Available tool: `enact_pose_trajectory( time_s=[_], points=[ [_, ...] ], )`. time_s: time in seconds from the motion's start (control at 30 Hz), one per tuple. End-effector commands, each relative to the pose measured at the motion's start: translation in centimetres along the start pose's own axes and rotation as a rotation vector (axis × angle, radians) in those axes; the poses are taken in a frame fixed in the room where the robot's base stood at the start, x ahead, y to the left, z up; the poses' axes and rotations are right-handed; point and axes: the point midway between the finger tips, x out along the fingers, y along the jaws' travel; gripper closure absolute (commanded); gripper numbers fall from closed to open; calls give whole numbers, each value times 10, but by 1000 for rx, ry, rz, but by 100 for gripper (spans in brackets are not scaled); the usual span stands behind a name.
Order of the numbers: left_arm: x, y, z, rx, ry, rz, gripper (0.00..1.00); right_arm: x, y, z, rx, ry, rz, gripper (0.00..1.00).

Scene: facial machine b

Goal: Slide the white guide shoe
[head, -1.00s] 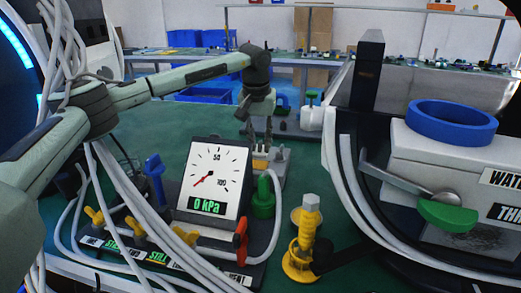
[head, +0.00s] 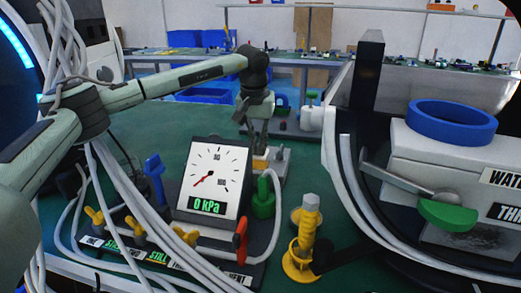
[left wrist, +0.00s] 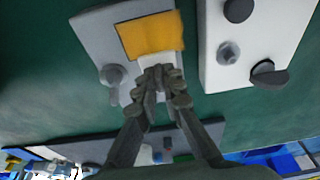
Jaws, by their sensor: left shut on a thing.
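The white guide shoe (left wrist: 172,62) is a small pale piece at the lower edge of an orange-yellow block (left wrist: 150,35) in the left wrist view. The block sits on a light grey plate (left wrist: 92,30). My left gripper (left wrist: 162,76) is shut on the shoe, and its fingers hide much of it. In the head view my left gripper (head: 259,145) points down at the small grey fixture (head: 279,165) behind the gauge, where the shoe is too small to make out. My right gripper is not in view.
A gauge panel (head: 213,180) reading 0 kPa, with yellow valves and hoses, stands in front. A yellow fitting (head: 302,240) is right of it. A large machine with a blue ring (head: 451,122) fills the right. A second white block (left wrist: 250,40) lies beside the plate.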

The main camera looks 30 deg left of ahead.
Motion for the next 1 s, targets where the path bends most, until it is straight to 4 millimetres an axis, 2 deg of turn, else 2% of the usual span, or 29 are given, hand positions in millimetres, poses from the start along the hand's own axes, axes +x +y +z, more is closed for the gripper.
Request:
enact_pose_trajectory(
  time_s=[0.03,0.5,1.0],
  points=[
    [8,0,8,4,-17,-6,100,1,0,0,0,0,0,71],
    [4,0,25,5,-17,-5,100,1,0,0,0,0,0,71],
    [4,0,28,4,-16,-5,100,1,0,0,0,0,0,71]
  ],
)
